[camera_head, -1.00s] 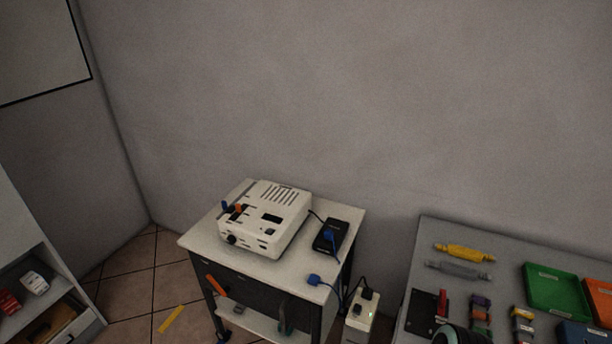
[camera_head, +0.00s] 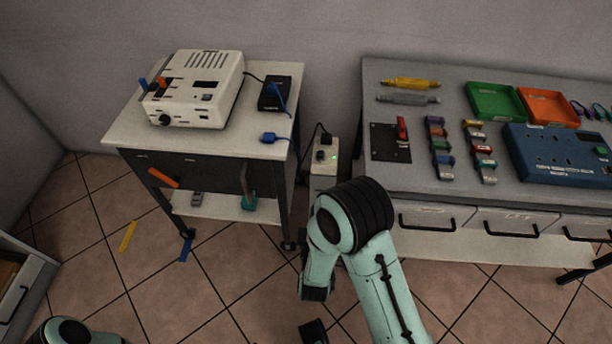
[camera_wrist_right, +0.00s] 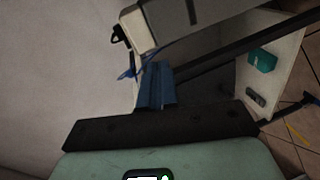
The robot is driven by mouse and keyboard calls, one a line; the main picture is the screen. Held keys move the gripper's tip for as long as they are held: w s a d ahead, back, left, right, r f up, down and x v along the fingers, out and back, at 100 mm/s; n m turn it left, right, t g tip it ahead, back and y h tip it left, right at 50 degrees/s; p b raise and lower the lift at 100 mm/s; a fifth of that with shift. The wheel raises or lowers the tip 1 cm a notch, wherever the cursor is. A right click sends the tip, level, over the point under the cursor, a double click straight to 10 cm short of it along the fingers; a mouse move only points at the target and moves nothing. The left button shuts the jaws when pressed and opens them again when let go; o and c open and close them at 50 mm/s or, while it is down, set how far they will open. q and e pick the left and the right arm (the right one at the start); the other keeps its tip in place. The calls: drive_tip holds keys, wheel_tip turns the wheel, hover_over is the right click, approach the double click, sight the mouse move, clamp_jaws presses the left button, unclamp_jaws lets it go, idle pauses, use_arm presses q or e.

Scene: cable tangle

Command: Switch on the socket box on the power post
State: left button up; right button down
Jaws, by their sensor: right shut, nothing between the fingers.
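The socket box (camera_head: 323,153) is a cream box on top of the power post, between the cart and the workbench. A black plug sits in its back part, and a small green light shows on its top. My right arm (camera_head: 350,230) is in front of the post and hides its lower part; I cannot make out its fingertips in the head view. In the right wrist view my right gripper (camera_wrist_right: 155,86) is shut and empty, with a pale box and a black plug just beyond it. My left arm shows only at the bottom left edge; its gripper is out of view.
The cart (camera_head: 120,132) holds a white device (camera_head: 195,88), a black adapter (camera_head: 276,92) and a blue plug (camera_head: 268,138). The workbench (camera_head: 450,95) at right carries trays and small parts.

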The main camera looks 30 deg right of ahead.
sight(317, 165)
use_arm(q)
drive_tip(key=shift+w+a+f+b, duration=0.3)
drive_tip(key=shift+a+f+b, duration=0.25)
drive_tip(key=shift+f, duration=0.25)
use_arm(e)
drive_tip(key=r, duration=0.1)
drive_tip(key=r+n+t+h, duration=0.1)
drive_tip(key=r+h, duration=0.1)
drive_tip(key=r, duration=0.1)
drive_tip(key=shift+w+a, duration=0.25)
drive_tip(key=shift+a, duration=0.15)
drive_tip(key=shift+w, duration=0.1)
drive_tip(key=shift+n+t, duration=0.3)
drive_tip(key=b+x, duration=0.2)
drive_tip(key=x, duration=1.1)
drive_tip(key=shift+w+d, duration=0.2)
drive_tip(key=shift+w, duration=0.15)
use_arm(q)
drive_tip(key=shift+t+y, duration=0.3)
drive_tip(key=shift+t, duration=0.4)
drive_tip(key=w+f, duration=0.1)
drive_tip(key=w+a+f, duration=0.1)
drive_tip(key=w, duration=0.1)
drive_tip(key=shift+a+f, duration=0.2)
drive_tip(key=shift+f, duration=0.05)
